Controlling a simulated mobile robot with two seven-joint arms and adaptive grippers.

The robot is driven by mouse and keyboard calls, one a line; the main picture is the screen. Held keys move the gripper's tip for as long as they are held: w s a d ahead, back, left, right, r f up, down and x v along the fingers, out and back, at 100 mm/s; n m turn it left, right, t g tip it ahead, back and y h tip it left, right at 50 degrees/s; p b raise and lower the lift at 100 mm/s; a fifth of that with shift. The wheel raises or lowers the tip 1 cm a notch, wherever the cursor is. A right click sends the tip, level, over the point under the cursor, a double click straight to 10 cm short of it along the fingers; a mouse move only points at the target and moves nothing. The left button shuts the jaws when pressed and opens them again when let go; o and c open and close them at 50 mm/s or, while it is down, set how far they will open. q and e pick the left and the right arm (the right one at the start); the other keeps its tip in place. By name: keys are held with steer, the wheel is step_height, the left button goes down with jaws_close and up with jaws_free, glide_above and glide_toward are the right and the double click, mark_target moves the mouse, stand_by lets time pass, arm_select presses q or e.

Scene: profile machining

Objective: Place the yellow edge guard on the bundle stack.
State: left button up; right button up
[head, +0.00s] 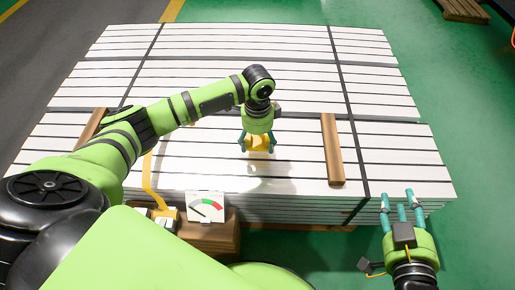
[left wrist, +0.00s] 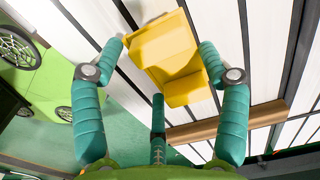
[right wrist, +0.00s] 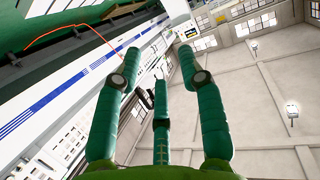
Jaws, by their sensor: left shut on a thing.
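The yellow edge guard (head: 259,143) is in my left gripper (head: 257,142), over the white bundle stack (head: 290,170) in the head view. In the left wrist view the yellow edge guard (left wrist: 170,55) sits between the teal fingers of my left gripper (left wrist: 162,58). White profiles of the stack lie behind it. I cannot tell whether the guard touches the stack. My right gripper (head: 403,203) is at the stack's front right corner in the head view, fingers apart. In the right wrist view my right gripper (right wrist: 160,62) has nothing between its fingers.
A wooden batten (head: 332,150) lies on the stack to the right of my left gripper. Dark straps cross the stack. Green floor (head: 450,110) is clear at the right.

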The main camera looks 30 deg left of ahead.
mark_target(258, 145)
arm_select(q)
step_height(258, 145, down, 4)
steer(key=shift+r+b, duration=0.1)
steer(key=shift+b, duration=0.7)
arm_select(e)
steer(key=a+r+n+t+y, duration=0.1)
steer(key=a+r+t+y, duration=0.2)
steer(key=r, duration=0.7)
steer(key=t, duration=0.2)
steer(key=shift+s+r+t+y, duration=0.15)
steer(key=shift+r+t+y, duration=0.05)
steer(key=shift+t+y, duration=0.1)
steer(key=shift+f, duration=0.15)
arm_select(q)
steer(key=o, duration=1)
steer(key=shift+o, duration=0.2)
